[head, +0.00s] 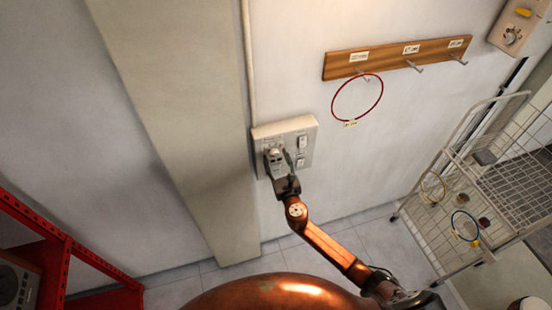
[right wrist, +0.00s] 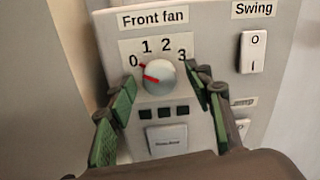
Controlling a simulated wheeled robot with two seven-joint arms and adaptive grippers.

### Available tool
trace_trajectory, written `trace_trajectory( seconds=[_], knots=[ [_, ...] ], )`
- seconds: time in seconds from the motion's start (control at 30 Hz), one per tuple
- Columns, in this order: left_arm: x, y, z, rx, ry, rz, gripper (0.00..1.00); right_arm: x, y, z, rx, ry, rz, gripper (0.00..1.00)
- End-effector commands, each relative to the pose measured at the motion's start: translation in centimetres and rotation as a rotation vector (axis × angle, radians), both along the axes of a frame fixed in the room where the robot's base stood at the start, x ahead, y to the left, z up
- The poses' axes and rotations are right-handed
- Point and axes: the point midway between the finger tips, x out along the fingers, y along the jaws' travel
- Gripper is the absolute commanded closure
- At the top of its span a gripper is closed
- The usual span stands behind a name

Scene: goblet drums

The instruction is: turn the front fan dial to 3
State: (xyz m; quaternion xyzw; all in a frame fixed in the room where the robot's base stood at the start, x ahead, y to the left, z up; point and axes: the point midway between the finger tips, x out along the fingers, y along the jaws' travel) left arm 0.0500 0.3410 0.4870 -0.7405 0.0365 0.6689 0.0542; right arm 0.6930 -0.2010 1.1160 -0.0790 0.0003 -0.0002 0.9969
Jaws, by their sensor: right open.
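The front fan dial (right wrist: 163,78) is a round white knob below the label "Front fan" on a pale wall panel (head: 301,126). In the right wrist view the numbers 0, 1, 2 and 3 arc over it from left to right. Its red mark points left, close to the 0. My right gripper (right wrist: 166,80) is open, with one green-padded finger to the left of the dial and one to the right. The fingers look apart from the knob. In the head view the right gripper (head: 277,165) covers the panel's left part. My left gripper is not in view.
A rocker switch (right wrist: 254,52) labelled "Swing" sits right of the dial, and a wide button (right wrist: 166,139) sits below it. A hook rail (head: 395,57) with a red hoop (head: 336,103) hangs up right. A wire cart (head: 500,180) stands right, a red shelf (head: 58,265) left.

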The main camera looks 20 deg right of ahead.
Motion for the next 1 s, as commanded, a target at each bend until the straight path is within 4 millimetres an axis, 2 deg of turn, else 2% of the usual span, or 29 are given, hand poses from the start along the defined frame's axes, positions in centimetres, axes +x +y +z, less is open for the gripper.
trace_trajectory(
  seconds=[0.17,0.77,1.0],
  knots=[
    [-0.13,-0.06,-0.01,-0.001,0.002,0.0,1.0,0.0,0.0,0.01,0.0,0.0,0.0,0.53],
    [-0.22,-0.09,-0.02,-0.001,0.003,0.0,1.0,-0.02,-0.02,0.01,0.0,0.0,0.0,0.94],
    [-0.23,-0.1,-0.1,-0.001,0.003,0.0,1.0,-0.02,-0.02,-0.01,0.017,0.0,0.0,0.95]
  ],
)
